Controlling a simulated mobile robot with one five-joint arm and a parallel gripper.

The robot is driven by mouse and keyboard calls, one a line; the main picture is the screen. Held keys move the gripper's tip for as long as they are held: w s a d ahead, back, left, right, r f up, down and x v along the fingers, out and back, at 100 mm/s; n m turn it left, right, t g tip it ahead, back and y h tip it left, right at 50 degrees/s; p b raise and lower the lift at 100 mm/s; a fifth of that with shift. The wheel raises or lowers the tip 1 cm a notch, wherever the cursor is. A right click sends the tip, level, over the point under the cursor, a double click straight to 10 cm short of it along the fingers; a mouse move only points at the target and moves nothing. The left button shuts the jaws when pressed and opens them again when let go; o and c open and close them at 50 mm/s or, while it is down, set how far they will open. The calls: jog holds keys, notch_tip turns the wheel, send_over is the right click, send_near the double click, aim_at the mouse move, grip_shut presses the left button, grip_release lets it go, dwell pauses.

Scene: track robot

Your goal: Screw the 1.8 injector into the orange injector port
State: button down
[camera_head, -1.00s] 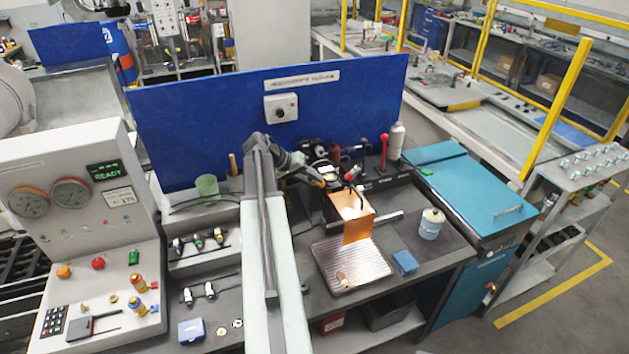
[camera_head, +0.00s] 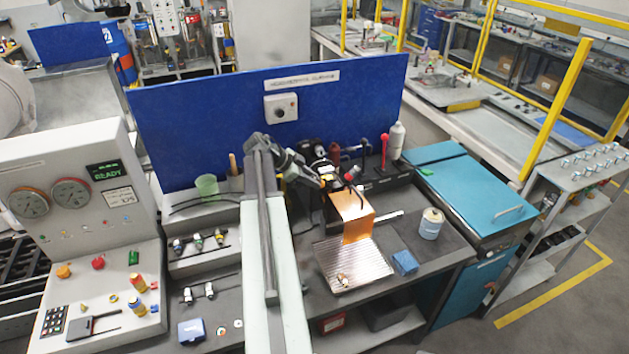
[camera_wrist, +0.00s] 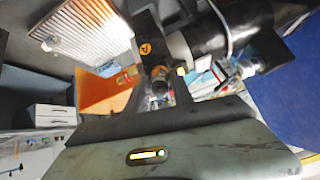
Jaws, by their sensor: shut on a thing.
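My gripper (camera_head: 328,179) is at the back of the orange-fronted block (camera_head: 352,215), above the rear of the dark bench. It also shows in the wrist view (camera_wrist: 166,76), shut on a small metallic piece (camera_wrist: 159,86) that I take for the injector. Its 1.8 marking cannot be read, and the jaws partly hide it. A dark block with an orange triangle mark (camera_wrist: 146,48) is right beside the piece. The orange injector port itself cannot be made out clearly, nor whether the piece touches it. Other injectors stand on two racks (camera_head: 197,243) on the left bench.
A ribbed metal tray (camera_head: 352,266) lies before the orange block, with a blue block (camera_head: 404,262) and a white can (camera_head: 431,223) to the right. A red-topped lever (camera_head: 384,150) and a white bottle (camera_head: 396,140) stand behind. A blue panel (camera_head: 220,120) closes off the back.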

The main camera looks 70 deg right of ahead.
jog(key=m, duration=0.3)
jog(key=shift+m, duration=0.3)
jog(key=m, duration=1.1)
jog(key=shift+m, duration=0.4)
jog(key=c, duration=1.1)
grip_release()
jog(key=shift+c, duration=0.9)
jog(key=shift+r, duration=0.1)
